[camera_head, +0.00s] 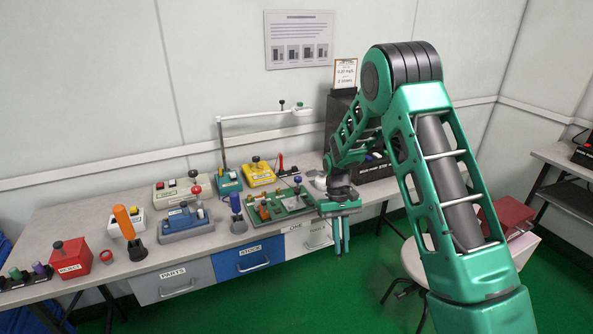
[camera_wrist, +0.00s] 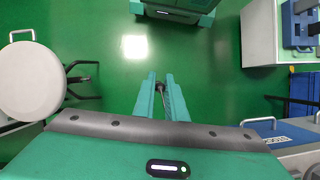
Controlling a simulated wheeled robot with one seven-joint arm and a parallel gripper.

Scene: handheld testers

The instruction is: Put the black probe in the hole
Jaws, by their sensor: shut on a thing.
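My gripper (camera_head: 341,238) points down in front of the bench's front edge, over the green floor. In the wrist view its two fingers (camera_wrist: 161,90) are closed on a small dark thin piece (camera_wrist: 160,88), which looks like the black probe; little of it shows. In the head view the fingers hide the held piece. A yellow tester (camera_head: 258,174) with a black knob stands at the back of the bench. A red upright probe-like piece (camera_head: 281,161) stands on a black base beside it. I cannot tell which hole is the task's hole.
The bench (camera_head: 115,281) carries several testers, including a blue one (camera_head: 185,223), a red box (camera_head: 71,259) and a green board (camera_head: 285,206). An orange-handled tool (camera_head: 124,222) stands upright. A lamp arm (camera_head: 262,114) crosses above. A round stool (camera_wrist: 32,80) stands by my gripper.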

